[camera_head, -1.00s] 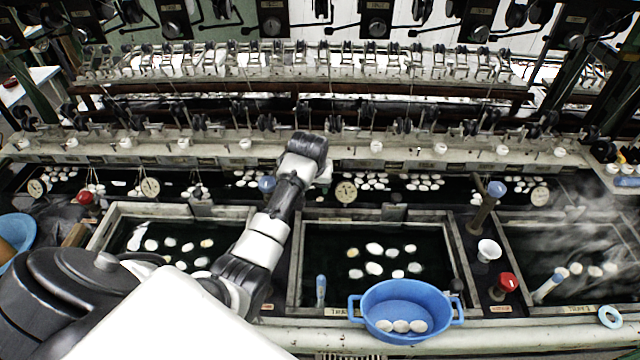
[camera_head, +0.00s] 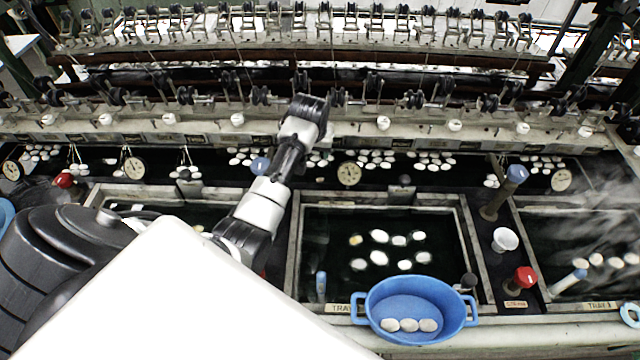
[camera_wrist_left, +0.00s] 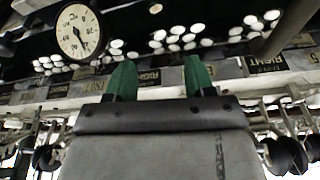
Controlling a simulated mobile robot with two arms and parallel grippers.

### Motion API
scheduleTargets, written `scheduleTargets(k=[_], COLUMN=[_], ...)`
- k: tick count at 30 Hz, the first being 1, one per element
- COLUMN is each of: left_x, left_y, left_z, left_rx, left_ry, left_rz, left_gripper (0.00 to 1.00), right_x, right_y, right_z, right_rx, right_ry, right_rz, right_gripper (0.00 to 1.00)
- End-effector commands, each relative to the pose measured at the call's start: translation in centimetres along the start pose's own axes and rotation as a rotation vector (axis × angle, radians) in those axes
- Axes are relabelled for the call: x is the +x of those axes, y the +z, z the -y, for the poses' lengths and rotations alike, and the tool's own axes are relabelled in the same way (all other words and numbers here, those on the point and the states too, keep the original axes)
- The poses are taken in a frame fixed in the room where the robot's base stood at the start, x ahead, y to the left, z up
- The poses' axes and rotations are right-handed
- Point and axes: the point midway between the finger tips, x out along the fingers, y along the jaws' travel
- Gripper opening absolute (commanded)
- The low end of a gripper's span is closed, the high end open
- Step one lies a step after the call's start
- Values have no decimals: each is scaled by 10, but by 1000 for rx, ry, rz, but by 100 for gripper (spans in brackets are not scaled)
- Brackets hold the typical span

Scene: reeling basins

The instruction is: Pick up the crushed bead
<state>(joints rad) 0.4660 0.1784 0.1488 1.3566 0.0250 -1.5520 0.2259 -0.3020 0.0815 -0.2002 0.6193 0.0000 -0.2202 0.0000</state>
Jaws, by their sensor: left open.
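No bead stands out as crushed. Pale oval pieces float in the middle dark tray (camera_head: 341,212), one of them yellowish (camera_head: 355,240). Three more pale pieces (camera_head: 408,325) lie in a blue two-handled basin (camera_head: 412,290) at the front. My left arm reaches up over the left side of the middle tray, and its dark far end is near the back rail; its fingers do not show clearly there. In the left wrist view my left gripper (camera_wrist_left: 160,78) has its two green fingers apart with nothing between them. My right gripper is not in view.
A round dial (camera_head: 350,173) and rows of pale pieces (camera_head: 376,158) stand along the back trough. A white cup (camera_head: 506,240), a red knob (camera_head: 525,277) and a blue-topped post (camera_head: 516,174) are right of the middle tray. Steam hangs over the right tray (camera_head: 560,290).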

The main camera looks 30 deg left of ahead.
Motion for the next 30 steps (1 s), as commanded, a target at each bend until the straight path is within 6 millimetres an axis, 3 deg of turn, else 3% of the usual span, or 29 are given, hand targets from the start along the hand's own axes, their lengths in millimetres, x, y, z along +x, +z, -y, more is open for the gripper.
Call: scheduleTargets(k=[3, 11, 24, 30], left_x=[25, 58, 108, 117], left_y=[8, 18, 18, 16], left_z=[0, 0, -1, -1], left_rx=[0, 0, 0, 0], left_ry=[0, 0, 0, 0], left_rz=[0, 0, 2, 0], left_gripper=[54, 54, 54, 54], right_x=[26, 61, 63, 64], right_y=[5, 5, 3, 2], right_z=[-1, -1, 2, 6], right_rx=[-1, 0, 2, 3], right_ry=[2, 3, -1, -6], right_rz=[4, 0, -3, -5], right_gripper=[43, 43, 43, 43])
